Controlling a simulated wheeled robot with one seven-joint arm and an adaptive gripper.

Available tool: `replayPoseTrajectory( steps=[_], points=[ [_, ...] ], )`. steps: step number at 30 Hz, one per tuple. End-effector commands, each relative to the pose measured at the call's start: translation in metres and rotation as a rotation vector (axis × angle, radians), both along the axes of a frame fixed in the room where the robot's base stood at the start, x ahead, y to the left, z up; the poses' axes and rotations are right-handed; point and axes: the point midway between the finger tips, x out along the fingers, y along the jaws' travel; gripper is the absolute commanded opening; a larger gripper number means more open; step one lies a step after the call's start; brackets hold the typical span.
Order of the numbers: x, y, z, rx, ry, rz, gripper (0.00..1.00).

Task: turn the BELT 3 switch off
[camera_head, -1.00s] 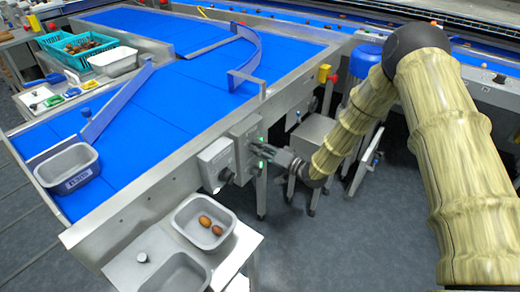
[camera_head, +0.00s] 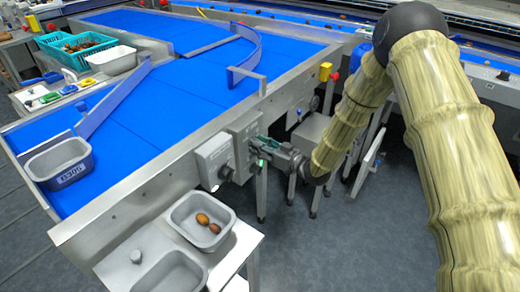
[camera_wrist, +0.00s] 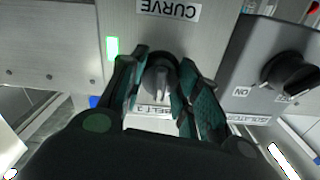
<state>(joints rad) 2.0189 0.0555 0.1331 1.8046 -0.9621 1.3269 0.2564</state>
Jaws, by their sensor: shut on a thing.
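A dark rotary switch knob (camera_wrist: 160,80) sits on a grey metal panel in the wrist view. Its label (camera_wrist: 153,110) starts with BELT; the number is partly hidden and hard to read. My gripper (camera_wrist: 163,75) is shut on this knob, one greenish finger pad on each side. A green lamp (camera_wrist: 112,47) glows on the panel beside it. In the head view my gripper (camera_head: 266,149) is at the front of the switch panel (camera_head: 241,130), on the conveyor's side, and hides the knob.
A grey isolator box (camera_head: 214,160) with a black knob (camera_wrist: 290,73) stands close beside the switch. A CURVE label (camera_wrist: 168,9) is on the panel. Below is a side table with a tray (camera_head: 180,215) of two dates. The blue conveyor (camera_head: 150,110) lies behind.

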Motion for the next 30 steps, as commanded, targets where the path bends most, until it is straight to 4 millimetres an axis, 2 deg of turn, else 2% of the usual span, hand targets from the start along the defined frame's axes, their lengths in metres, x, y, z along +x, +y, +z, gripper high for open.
replayPoseTrajectory(
  steps=[18,30],
  points=[
    [0.0004,-0.0002,-0.0021,-0.324,-0.444,-0.001,0.08],
    [0.0007,-0.0005,-0.0001,-0.433,-0.596,-0.002,0.08]
  ],
)
